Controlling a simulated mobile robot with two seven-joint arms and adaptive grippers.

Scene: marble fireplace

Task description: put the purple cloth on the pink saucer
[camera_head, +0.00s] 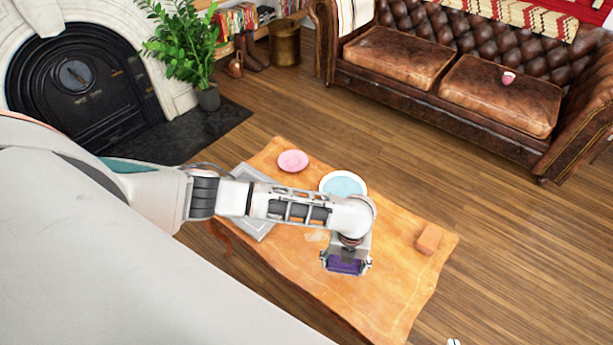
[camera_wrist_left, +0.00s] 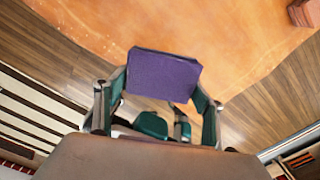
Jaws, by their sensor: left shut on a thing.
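The purple cloth (camera_head: 345,266) is a small flat folded square, held between the fingers of my left gripper (camera_head: 346,262) over the near part of the wooden table. In the left wrist view the cloth (camera_wrist_left: 164,74) shows between the two fingers of the gripper (camera_wrist_left: 158,100), with the table behind it. The pink saucer (camera_head: 293,161) lies flat at the table's far left end and looks empty. The gripper is well to the right of and nearer than the saucer.
A white and light blue plate (camera_head: 343,186) lies on the table (camera_head: 374,290) between the saucer and my gripper. A grey tray (camera_head: 262,226) lies left, partly behind my arm. A brown block (camera_head: 429,239) sits at the right. A leather sofa (camera_head: 450,75) stands behind.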

